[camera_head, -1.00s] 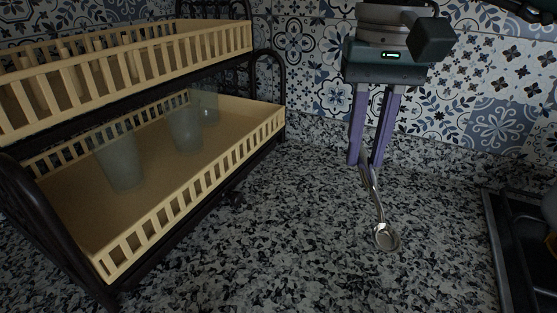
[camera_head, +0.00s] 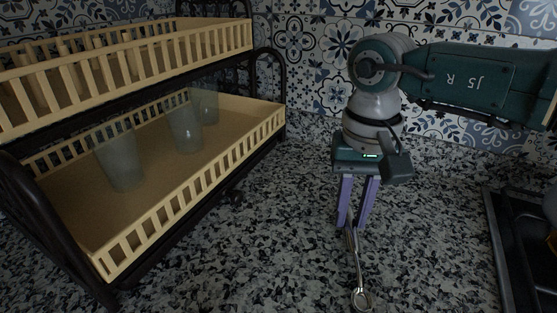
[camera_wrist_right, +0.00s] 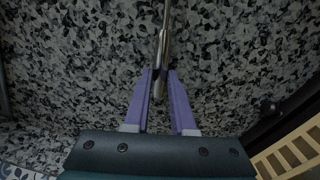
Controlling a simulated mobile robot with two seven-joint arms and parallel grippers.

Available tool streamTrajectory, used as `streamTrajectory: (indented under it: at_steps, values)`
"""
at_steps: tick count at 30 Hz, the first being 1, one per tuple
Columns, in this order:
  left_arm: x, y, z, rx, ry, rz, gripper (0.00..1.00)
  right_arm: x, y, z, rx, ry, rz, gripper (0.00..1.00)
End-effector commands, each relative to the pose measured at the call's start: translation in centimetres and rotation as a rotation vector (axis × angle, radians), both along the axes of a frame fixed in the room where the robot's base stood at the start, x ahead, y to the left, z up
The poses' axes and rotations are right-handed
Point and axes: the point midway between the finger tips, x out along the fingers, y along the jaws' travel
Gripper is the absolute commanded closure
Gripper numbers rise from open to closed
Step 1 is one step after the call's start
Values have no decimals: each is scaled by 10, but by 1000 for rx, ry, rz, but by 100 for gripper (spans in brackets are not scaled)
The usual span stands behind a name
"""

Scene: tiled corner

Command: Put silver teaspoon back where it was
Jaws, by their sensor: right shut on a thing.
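The silver teaspoon (camera_head: 357,270) is held by its handle end between the purple fingers of my right gripper (camera_head: 353,226). In the head view its bowl points toward the bottom of the picture, over the speckled counter. I cannot tell whether the bowl touches the counter. In the right wrist view my right gripper (camera_wrist_right: 160,75) is shut on the spoon's handle (camera_wrist_right: 163,45), which runs up out of the picture, so the bowl is out of that view. My left gripper is not in view.
A two-tier rack with pale yellow slatted trays (camera_head: 190,190) stands at left, with several frosted glasses (camera_head: 122,163) on the lower tray. A dark-edged fixture (camera_head: 505,250) is at right. The speckled granite counter (camera_head: 270,240) between is clear. A patterned tile wall (camera_head: 310,60) stands behind.

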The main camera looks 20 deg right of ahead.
Motion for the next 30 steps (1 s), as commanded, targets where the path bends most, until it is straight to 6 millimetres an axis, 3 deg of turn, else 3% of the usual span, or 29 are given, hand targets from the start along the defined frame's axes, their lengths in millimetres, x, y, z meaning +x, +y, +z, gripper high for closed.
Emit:
streamTrajectory:
  at_steps: [1, 2, 9, 20, 30]
  values:
    - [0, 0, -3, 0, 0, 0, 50, 0, 0, -3, 0, -1, 0, 100]
    - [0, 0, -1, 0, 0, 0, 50, 0, 0, -1, 0, 0, 0, 73]
    - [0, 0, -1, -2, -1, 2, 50, 0, 0, -1, 0, 0, 0, 47]
    - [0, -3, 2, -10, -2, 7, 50, 1, 0, 8, 0, -2, 0, 47]
    - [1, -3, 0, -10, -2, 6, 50, 1, -1, 79, -2, -6, 1, 47]
